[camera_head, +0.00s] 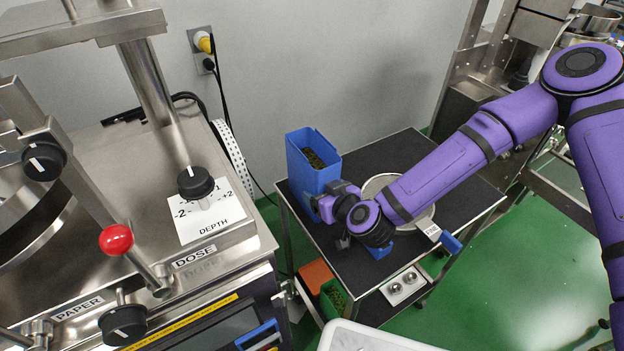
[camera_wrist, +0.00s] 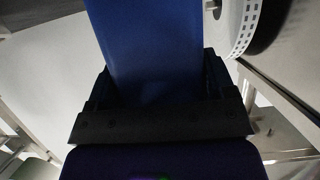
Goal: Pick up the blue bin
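The blue bin (camera_head: 306,166) stands upright at the back left corner of the black-topped cart, with dark green contents inside. My gripper (camera_head: 326,207) is at the lower front of the bin. In the wrist view, a blue wall of the bin (camera_wrist: 150,45) fills the space between the two dark fingers of my gripper (camera_wrist: 158,85). The fingers flank it with no clear gap on either side, so the gripper looks shut on it. Whether the bin's base touches the cart is hidden by the gripper.
The black-topped cart (camera_head: 385,152) carries a round metal pan (camera_head: 377,185) under my arm and a small blue piece (camera_head: 379,251) in front. A steel machine (camera_head: 95,190) stands close on the left. A grey wall (camera_head: 300,70) is behind.

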